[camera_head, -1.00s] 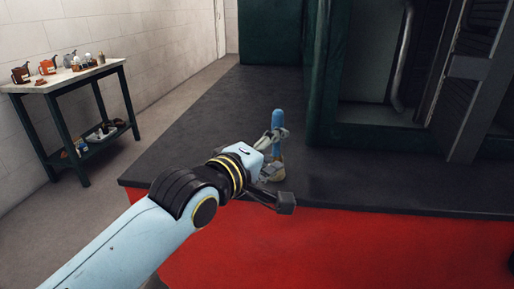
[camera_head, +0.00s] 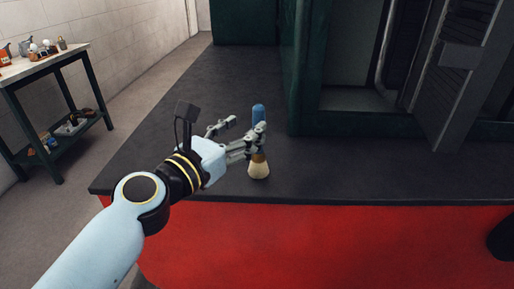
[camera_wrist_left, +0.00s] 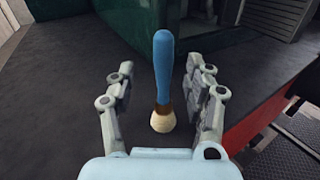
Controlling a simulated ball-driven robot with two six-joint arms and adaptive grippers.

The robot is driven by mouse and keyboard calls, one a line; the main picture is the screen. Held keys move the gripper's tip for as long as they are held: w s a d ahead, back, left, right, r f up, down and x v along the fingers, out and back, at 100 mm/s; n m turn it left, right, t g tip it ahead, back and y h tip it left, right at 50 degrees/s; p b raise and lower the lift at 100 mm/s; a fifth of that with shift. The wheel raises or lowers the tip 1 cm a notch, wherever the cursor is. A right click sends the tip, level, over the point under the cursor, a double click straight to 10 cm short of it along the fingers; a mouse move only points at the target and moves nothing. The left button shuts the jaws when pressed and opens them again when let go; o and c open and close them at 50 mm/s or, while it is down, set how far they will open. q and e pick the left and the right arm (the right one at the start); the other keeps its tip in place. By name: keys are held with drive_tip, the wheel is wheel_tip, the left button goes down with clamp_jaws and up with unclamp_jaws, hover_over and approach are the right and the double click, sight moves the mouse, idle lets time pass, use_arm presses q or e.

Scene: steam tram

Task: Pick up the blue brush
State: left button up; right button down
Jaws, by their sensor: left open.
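The blue brush (camera_head: 259,112) stands upright, bristles down, on the dark top of the red-sided platform (camera_head: 330,180). It has a blue handle, a brown band and cream bristles. My left gripper (camera_head: 240,136) is at the brush, and its near finger hides part of the handle in the head view. In the left wrist view the brush (camera_wrist_left: 163,70) shows between the two spread fingers of the open gripper (camera_wrist_left: 160,92), with a gap on each side. My right gripper is not in view.
A dark green cabin wall (camera_head: 300,70) rises behind and right of the brush. A slatted panel (camera_head: 465,75) stands further right. A side table (camera_head: 40,75) with small cans and bottles is at the far left. The platform top left of the brush is clear.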

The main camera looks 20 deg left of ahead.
sight(255, 123)
use_arm(q)
drive_tip(key=x, duration=0.5)
drive_tip(key=shift+w+d+f, duration=0.15)
drive_tip(key=shift+w+d, duration=0.05)
drive_tip(key=shift+d, duration=0.1)
drive_tip(key=shift+s, duration=0.1)
clamp_jaws()
